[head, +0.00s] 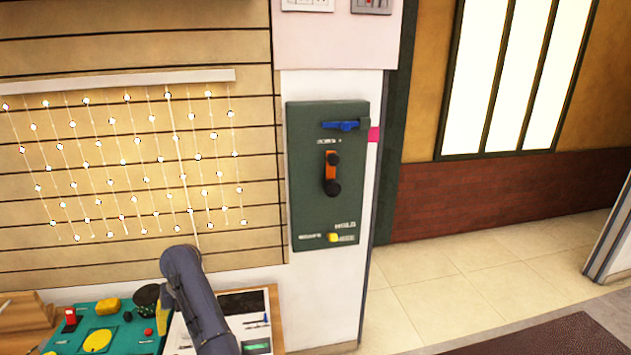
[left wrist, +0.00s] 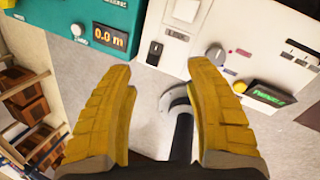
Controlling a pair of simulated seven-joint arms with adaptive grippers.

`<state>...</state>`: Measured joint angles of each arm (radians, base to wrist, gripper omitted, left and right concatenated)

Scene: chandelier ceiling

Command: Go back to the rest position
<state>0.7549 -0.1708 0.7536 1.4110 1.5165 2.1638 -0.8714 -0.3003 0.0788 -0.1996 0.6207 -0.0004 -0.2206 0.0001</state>
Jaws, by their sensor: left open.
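My left gripper (left wrist: 160,70) shows in the left wrist view with its two yellow fingers spread wide and nothing held between the tips. Between and below the fingers, a dark rod with a grey curved end (left wrist: 176,98) shows; I cannot tell what it belongs to. In the head view a dark blue-grey link of my arm rises from the bottom edge, in front of the low panels, and the fingers cannot be made out there. My right gripper is in neither view.
A green wall panel (head: 308,215) carries a blue lever (head: 341,126) and an orange-black handle (head: 331,172). A teal panel (head: 122,333) lies at lower left. The wrist view shows a white panel (left wrist: 200,25) with a grey knob (left wrist: 215,54). Tiled floor (head: 450,290) at right is clear.

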